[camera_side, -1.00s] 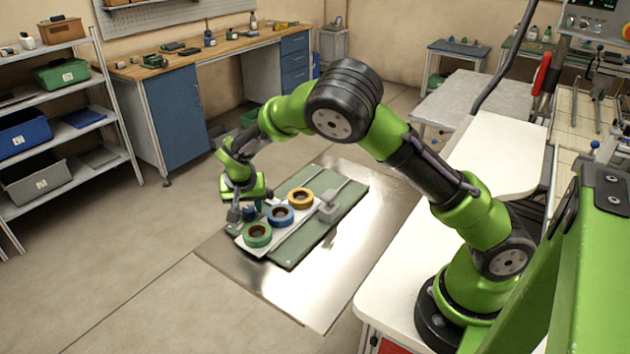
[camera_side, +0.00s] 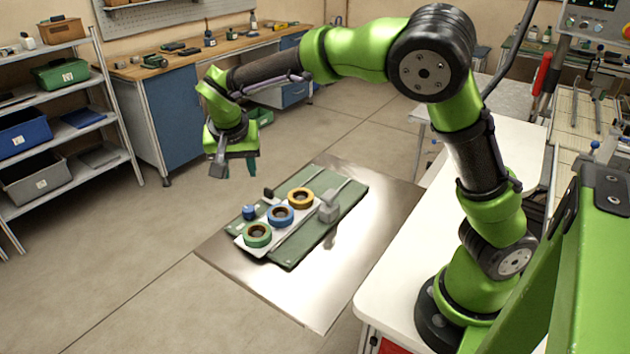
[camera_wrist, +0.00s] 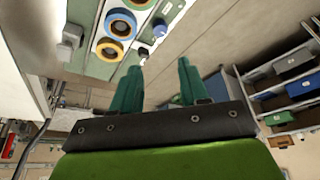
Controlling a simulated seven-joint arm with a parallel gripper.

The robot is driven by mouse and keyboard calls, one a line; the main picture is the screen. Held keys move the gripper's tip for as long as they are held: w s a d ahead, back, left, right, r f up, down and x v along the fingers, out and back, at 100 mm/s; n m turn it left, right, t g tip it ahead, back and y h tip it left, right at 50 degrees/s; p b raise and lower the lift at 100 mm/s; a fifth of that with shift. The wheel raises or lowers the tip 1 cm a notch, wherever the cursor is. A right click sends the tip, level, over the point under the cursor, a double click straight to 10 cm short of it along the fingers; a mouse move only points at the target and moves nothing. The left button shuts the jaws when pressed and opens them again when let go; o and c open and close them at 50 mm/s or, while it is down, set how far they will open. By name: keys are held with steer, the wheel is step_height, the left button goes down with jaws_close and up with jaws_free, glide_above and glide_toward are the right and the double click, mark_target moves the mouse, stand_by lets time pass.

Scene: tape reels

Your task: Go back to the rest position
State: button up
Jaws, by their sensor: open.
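My gripper (camera_side: 235,168) is raised well above the work plate, up and to the left of the reels in the side view. In the wrist view its two green fingers (camera_wrist: 160,75) are apart with nothing between them. A green reel (camera_side: 257,235), a blue reel (camera_side: 280,215) and a yellow reel (camera_side: 301,198) lie in a row on a white strip on the green board (camera_side: 290,262). The wrist view shows the yellow reel (camera_wrist: 110,49) and the blue reel (camera_wrist: 120,23); the third reel is only partly in view at the top edge.
A small blue knob-like piece (camera_side: 249,212) stands left of the blue reel. A grey block (camera_side: 328,208) sits on the board right of the reels. The metal plate (camera_side: 310,300) is otherwise bare. Shelves with bins (camera_side: 65,125) stand at the left, a workbench (camera_side: 180,72) behind.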

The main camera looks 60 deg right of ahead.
steer(key=s+d+r+n+t+y, duration=0.1)
steer(key=s+r+n+t+y, duration=0.1)
steer(key=s, duration=0.9)
steer(key=s+d+r+n+t+y, duration=0.1)
steer(key=s+r, duration=0.4)
steer(key=s, duration=0.7)
steer(key=shift+s+d+n+t+y, duration=0.2)
steer(key=shift+d+n+t+y, duration=0.3)
steer(key=shift+n+y, duration=0.65)
steer(key=shift+a, duration=0.1)
